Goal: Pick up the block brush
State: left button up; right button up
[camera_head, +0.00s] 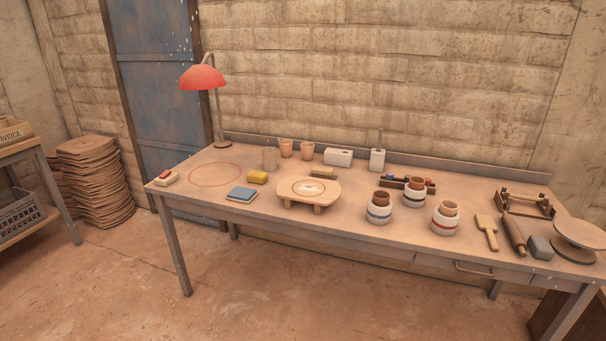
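A small tan wooden block (323,172) lies on the table just behind the low round wooden stand. It looks most like the block brush, but it is too small here to make out bristles. A flat wooden tool with a short handle (486,228) lies toward the right end of the table; I cannot tell whether it is a brush or a paddle. Neither of my grippers shows in the head view.
The long table (340,235) holds a round stand (298,188), a yellow sponge (257,177), a blue pad (241,194), banded jars (379,212), a rolling pin (513,235) and a red lamp (202,78). The red-ringed area at left is clear.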

aim_at(317, 172)
jog(key=u, duration=0.85)
jog(key=i, duration=2.95)
jog(key=z, duration=1.35)
